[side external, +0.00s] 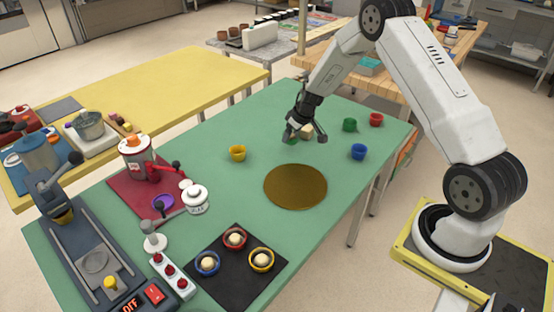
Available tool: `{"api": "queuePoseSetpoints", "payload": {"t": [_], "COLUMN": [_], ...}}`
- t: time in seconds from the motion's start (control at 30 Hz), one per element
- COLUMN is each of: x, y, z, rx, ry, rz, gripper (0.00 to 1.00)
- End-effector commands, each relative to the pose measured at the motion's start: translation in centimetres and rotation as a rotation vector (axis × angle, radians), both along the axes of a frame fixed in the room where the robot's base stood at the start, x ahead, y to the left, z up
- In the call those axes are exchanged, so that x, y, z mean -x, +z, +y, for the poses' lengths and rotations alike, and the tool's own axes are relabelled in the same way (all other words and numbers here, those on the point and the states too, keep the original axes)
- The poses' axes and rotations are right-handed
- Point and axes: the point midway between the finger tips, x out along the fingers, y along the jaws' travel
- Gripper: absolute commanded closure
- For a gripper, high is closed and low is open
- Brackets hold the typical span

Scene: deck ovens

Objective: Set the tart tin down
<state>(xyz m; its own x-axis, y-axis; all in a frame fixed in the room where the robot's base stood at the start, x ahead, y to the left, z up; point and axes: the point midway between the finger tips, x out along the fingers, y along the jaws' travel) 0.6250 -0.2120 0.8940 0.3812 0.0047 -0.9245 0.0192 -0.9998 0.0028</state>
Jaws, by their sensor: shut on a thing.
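My gripper (305,134) is over the far middle of the green table, fingers pointing down. It is shut on what looks like a small green tart tin (291,139), mostly hidden by the fingers. A cream lump (307,131) shows between the fingers; whether it lies in the tin cannot be told. Whether the tin touches the table is also unclear. Other tins stand apart on the table: yellow (238,153), green (350,125), red (376,120), blue (358,152). A black mat (237,292) holds red, blue and yellow tins with cream balls in them.
A round golden-brown disc (295,187) lies in front of my gripper, with clear green table (210,130) to the left. A red mat (125,185) with a machine, a purple tin (163,203), a white jar (195,200) and a power strip (173,275) stand nearer left.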

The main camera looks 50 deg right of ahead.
Motion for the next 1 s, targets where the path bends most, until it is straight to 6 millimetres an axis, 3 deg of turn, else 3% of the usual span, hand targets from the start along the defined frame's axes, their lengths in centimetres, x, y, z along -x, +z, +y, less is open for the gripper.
{"api": "queuePoseSetpoints", "payload": {"t": [0.33,0.7,1.0], "x": [-0.4,-0.6,-0.6], "y": [-0.5,-3.6,-3.8], "z": [-0.1,-0.2,-0.2], "rx": [0.000,0.000,0.001], "ry": [0.001,0.000,0.001], "rz": [0.000,-0.001,-0.001], "gripper": [0.87,0.87,0.87]}}
